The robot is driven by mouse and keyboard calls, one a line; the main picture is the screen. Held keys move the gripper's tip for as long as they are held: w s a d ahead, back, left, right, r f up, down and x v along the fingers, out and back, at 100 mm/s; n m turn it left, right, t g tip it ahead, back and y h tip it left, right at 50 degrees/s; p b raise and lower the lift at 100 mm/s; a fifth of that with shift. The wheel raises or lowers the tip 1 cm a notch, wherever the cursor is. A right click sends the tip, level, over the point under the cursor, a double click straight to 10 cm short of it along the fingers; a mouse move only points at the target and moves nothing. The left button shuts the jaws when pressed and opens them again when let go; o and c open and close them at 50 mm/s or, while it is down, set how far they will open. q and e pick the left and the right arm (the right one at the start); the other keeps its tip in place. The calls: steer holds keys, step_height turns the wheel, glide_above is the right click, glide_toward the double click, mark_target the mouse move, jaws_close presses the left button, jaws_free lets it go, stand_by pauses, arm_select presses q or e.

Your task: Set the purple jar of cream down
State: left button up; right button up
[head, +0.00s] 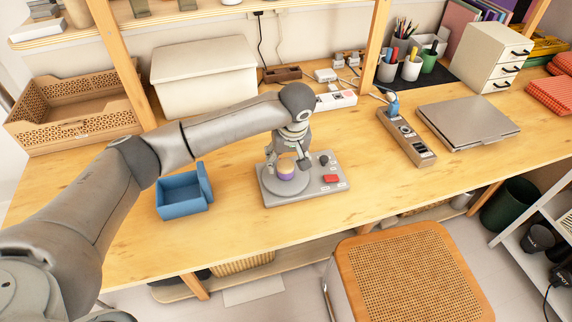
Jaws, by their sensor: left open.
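The purple jar of cream (286,175) has a pale lid and a purple lower part. It stands upright on the round grey plate (271,185) of a small grey device with a red button. My left gripper (288,164) is directly above and around the top of the jar, pointing down. Its fingers are open, and whether they touch the jar is hard to tell. The jar's far side is partly hidden by the fingers. My right gripper is not in view.
A blue open box (184,194) stands left of the device. A cream storage box (204,80), a power strip (405,135) and a closed laptop (468,128) are also on the desk. A cane-topped stool (412,275) is in front. Desk front is clear.

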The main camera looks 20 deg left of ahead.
arm_select(q)
steer(key=v, duration=0.9)
steer(key=shift+f, duration=0.1)
